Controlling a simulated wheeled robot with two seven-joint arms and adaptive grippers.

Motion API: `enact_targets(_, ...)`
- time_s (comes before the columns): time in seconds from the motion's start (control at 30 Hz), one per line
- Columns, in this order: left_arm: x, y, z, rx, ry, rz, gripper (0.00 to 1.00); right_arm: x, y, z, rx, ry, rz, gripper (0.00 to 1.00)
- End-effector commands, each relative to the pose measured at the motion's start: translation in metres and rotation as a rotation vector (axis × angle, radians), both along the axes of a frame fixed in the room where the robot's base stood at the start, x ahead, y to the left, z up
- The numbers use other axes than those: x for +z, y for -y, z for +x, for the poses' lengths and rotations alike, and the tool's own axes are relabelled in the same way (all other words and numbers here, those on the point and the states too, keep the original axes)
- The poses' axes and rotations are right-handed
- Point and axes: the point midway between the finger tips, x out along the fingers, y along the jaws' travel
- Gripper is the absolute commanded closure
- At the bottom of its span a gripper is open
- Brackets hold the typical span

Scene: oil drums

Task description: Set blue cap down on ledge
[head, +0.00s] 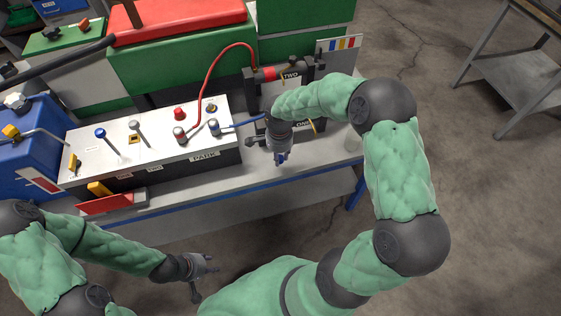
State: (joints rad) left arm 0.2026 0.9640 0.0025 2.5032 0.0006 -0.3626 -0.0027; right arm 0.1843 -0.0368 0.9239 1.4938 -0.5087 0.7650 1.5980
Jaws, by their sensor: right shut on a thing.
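My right gripper (280,155) points down over the front of the bench, to the right of the white-topped control panel. It is shut on a small blue piece, apparently the blue cap (281,158), mostly hidden by the fingers. The ledge seems to be the grey strip (215,183) along the bench front; the gripper appears above it, and I cannot tell whether the cap touches it. My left gripper (206,279) is low in front of the bench, empty, with its fingers apart.
The control panel (150,150) carries levers, knobs and a red hose (205,85) leading to a black frame (250,85) behind my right gripper. A grey table (515,60) stands far right. Floor between is clear.

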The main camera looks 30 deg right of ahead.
Motion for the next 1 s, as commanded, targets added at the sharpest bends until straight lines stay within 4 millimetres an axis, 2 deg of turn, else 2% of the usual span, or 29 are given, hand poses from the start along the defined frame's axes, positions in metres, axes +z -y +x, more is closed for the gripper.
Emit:
enact_targets(0.17,-0.004,0.0,0.0,0.0,0.0,0.0,0.6,-0.009,0.006,0.005,-0.001,0.0,0.0,1.0)
enact_targets(0.4,-0.015,0.0,0.0,0.0,0.0,0.0,0.6,-0.041,0.007,0.006,0.0,0.0,0.0,1.0)
enact_targets(0.8,-0.018,0.0,0.0,0.0,0.0,0.0,0.6,-0.045,0.007,0.006,0.0,0.001,0.0,1.0)
enact_targets(0.83,-0.018,0.0,0.0,0.0,0.0,0.0,0.6,-0.045,0.007,0.006,0.0,0.001,0.0,0.68)
enact_targets(0.9,-0.017,0.0,0.0,0.0,0.0,0.0,0.6,-0.044,0.007,0.006,0.0,0.001,0.0,0.48)
enact_targets(1.0,-0.017,0.0,0.0,0.0,0.0,0.0,0.6,-0.044,0.007,0.006,0.0,0.001,0.0,0.47)
